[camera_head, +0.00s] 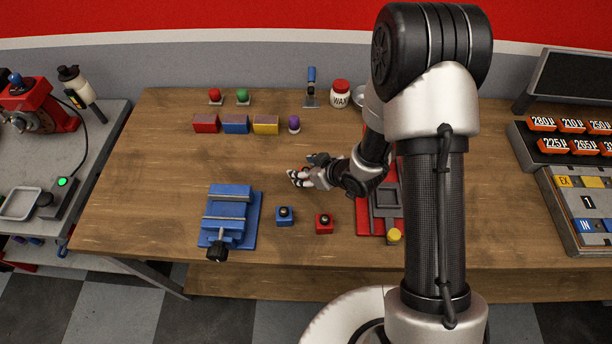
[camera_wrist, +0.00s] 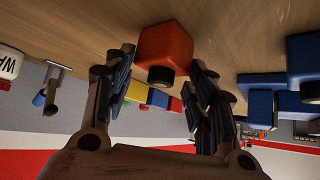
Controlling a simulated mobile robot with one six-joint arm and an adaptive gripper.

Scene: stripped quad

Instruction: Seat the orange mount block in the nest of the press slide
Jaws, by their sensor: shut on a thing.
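My gripper (camera_head: 308,175) is above the middle of the wooden bench, to the left of the red press. In the wrist view my gripper (camera_wrist: 165,75) is shut on the orange mount block (camera_wrist: 165,45), which has a dark round knob on it. The fingers mostly hide the block in the head view. The press slide (camera_head: 386,197), grey on a red base, lies to the right of my gripper. My arm covers part of the press, and I cannot see its nest clearly.
A blue vise (camera_head: 230,212), a blue block (camera_head: 284,216) and a red block (camera_head: 324,222) stand in front. Red, blue and yellow blocks (camera_head: 236,124), a purple knob piece (camera_head: 294,124) and a wax jar (camera_head: 340,93) stand behind. The bench (camera_head: 150,190) is clear at left.

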